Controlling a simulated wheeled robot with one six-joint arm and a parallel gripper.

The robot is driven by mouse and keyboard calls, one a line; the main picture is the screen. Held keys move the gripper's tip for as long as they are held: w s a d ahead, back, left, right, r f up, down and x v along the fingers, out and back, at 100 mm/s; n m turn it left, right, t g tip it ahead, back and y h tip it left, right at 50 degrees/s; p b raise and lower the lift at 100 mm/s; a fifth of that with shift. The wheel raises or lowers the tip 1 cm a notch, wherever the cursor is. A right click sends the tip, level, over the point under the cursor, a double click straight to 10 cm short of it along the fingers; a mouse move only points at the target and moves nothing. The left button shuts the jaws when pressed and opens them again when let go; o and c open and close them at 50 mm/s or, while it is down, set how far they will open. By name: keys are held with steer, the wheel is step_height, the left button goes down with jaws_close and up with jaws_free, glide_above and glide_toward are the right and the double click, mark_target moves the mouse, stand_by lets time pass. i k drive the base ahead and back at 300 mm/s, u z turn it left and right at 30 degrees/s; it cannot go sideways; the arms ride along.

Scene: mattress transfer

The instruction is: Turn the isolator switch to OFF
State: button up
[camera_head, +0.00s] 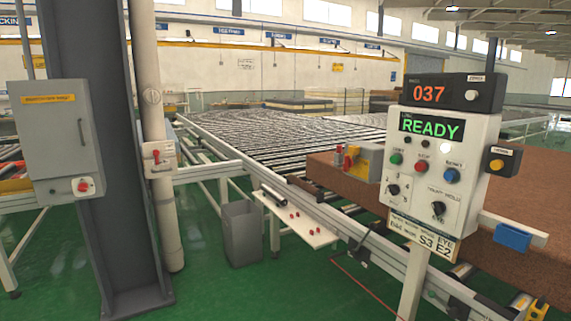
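Two red switches could be the isolator, and I cannot tell which from labels. One is a small pale box with a red handle (156,157), fixed beside the light pipe in the left half. The other is a red round knob (83,186) on a pale plate at the lower front of a grey wall cabinet (58,130). The position of either switch, ON or OFF, is too small to read. My gripper is not in view.
A dark steel column (100,200) stands between the two switches. A control panel (437,165) showing READY stands at right, before a brown mattress-like slab (330,162). A roller conveyor (280,135) runs behind a grey bin (241,235). Green floor (215,290) is clear in front.

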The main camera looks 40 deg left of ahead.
mark_target(348, 162)
steer(key=u, duration=1.2)
